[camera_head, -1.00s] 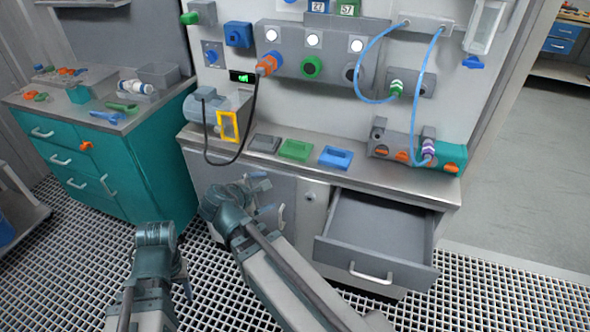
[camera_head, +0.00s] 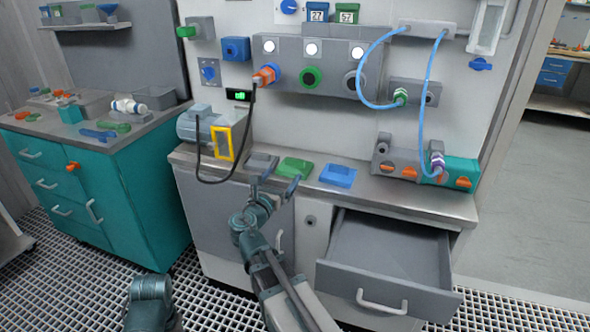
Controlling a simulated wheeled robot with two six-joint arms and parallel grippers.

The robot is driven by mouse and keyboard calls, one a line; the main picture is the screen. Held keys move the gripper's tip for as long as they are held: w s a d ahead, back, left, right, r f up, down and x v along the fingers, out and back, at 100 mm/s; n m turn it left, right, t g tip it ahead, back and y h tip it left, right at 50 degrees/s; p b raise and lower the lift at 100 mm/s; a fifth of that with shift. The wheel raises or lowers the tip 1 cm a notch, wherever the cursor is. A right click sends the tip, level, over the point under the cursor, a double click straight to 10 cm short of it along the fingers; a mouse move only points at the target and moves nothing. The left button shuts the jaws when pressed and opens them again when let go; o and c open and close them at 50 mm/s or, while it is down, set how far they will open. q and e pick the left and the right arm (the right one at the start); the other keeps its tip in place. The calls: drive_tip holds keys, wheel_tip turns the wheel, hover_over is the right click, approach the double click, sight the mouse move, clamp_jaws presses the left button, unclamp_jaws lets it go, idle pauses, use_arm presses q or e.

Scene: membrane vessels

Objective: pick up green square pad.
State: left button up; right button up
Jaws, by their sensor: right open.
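The green square pad (camera_head: 295,167) lies flat on the grey counter, between a grey pad and a blue pad. My right gripper (camera_head: 274,188) is at the counter's front edge, just in front of the green pad and a little to its left. Its two fingers are spread apart, with nothing between them. The right fingertip comes close to the pad's front edge, and I cannot tell whether it touches. Part of my left arm shows at the bottom left; its gripper does not show.
The grey pad (camera_head: 262,162) and the blue pad (camera_head: 338,176) flank the green one. A motor with a yellow frame (camera_head: 222,143) stands to the left, with a black cable hanging down. An open drawer (camera_head: 385,262) juts out below right. Blue hoses hang at right.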

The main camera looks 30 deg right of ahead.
sight(294, 162)
drive_tip(key=x, duration=0.5)
drive_tip(key=x, duration=0.5)
drive_tip(key=shift+d+f, duration=0.1)
drive_tip(key=shift+d, duration=0.05)
drive_tip(key=shift+s, duration=0.1)
drive_tip(key=shift+c, duration=0.3)
drive_tip(key=c, duration=1.2)
